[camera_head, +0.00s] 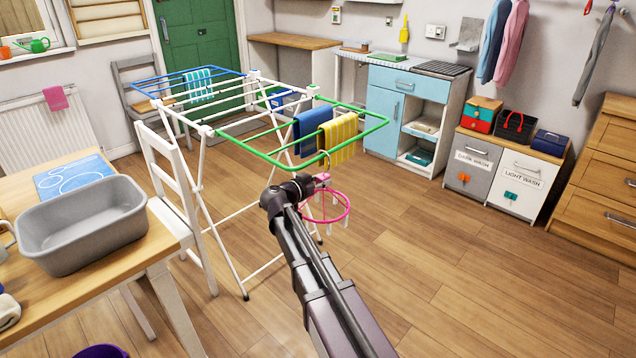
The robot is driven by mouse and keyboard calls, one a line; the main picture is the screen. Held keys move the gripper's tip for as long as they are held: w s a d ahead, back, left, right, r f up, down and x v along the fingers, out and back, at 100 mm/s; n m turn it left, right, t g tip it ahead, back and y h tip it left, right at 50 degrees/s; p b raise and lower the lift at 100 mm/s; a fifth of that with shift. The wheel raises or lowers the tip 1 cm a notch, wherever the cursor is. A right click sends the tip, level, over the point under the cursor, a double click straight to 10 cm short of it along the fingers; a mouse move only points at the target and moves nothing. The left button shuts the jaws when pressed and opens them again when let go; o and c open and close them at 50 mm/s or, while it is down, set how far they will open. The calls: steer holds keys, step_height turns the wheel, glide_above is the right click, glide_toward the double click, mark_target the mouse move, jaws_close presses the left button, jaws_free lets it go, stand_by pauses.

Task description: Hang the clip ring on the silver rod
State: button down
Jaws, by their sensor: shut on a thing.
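The clip ring (349,208) is a pink hoop with pale clips hanging below it. It is in front of the drying rack's near green end, below rail height. My gripper (314,184) is at the end of my dark arm, at the ring's upper part, and is shut on the clip ring. The arm's end partly hides its fingers and the ring's left side. A small pale hook shape shows above the ring, near the green rail; I cannot tell whether it touches it. The drying rack (205,130) has blue, white and green sections; I cannot pick out a silver rod with certainty.
A blue towel (311,130) and a yellow towel (342,138) hang on the rack close to the ring. A white chair (170,160) and a table with a grey basin (85,228) stand left. The floor to the right is clear up to the cabinets.

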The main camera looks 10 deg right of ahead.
steer(key=shift+f, duration=0.25)
steer(key=shift+c, duration=1.7)
jaws_free()
steer(key=shift+r, duration=0.1)
steer(key=p+v, duration=0.1)
steer(key=v, duration=1.2)
steer(key=shift+s+a+p, duration=0.2)
steer(key=shift+a+p, duration=0.15)
